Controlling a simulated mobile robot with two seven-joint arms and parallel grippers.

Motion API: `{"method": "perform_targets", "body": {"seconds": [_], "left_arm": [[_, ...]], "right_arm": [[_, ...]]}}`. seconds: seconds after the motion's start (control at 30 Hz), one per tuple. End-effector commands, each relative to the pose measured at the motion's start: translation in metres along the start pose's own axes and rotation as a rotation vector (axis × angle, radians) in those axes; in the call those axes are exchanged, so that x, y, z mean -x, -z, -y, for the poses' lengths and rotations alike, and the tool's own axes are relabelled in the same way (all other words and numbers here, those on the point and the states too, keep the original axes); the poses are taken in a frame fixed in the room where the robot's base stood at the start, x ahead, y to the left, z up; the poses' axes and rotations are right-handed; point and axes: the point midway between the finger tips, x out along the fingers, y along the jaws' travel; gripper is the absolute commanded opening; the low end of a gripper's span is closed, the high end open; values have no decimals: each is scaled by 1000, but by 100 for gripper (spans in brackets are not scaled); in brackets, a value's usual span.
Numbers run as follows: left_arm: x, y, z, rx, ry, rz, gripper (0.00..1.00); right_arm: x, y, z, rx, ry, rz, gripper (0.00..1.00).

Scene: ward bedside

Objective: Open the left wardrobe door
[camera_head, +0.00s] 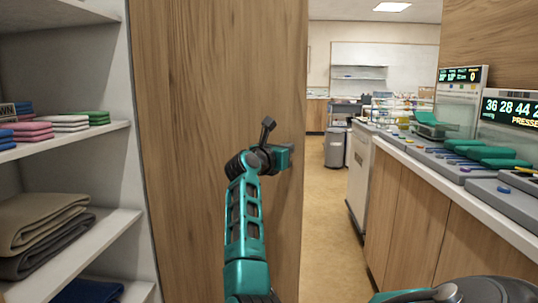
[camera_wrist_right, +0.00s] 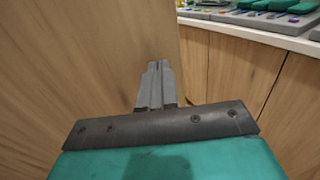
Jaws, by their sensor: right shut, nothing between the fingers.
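A tall wooden door panel (camera_head: 205,110) fills the middle of the head view. Open wardrobe shelves (camera_head: 100,130) show to its left, and its right edge stands free against the room behind. No handle shows on it, and I cannot tell from its face whether it is the left door. My right arm reaches up in front of it. Its gripper (camera_head: 284,154) is near the panel's right edge; the fingers are mostly hidden there. In the right wrist view, the gripper (camera_wrist_right: 155,68) is shut and empty beside the wood surface (camera_wrist_right: 80,60); contact is unclear. My left gripper is out of view.
Folded towels (camera_head: 40,228) and small coloured cloths (camera_head: 70,122) lie on the shelves. A counter (camera_head: 425,210) with trays and displays runs along the right. A grey bin (camera_head: 335,147) stands farther back. Clear floor (camera_head: 328,230) lies between panel and counter.

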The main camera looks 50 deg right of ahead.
Motion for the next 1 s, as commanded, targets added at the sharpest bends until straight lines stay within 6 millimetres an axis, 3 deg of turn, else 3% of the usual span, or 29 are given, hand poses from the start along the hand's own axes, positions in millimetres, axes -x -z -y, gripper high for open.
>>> {"method": "perform_targets", "body": {"seconds": [0.2, 0.4, 0.6, 1.0], "left_arm": [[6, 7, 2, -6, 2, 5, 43], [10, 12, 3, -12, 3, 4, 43], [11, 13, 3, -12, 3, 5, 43], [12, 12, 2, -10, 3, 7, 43]], "right_arm": [[-44, -2, -8, 1, -81, -1, 0], [-67, -1, -15, 1, -130, -1, 0], [-77, 0, -19, 2, -152, 0, 0], [-78, 0, -20, 2, -156, 0, 0]]}}
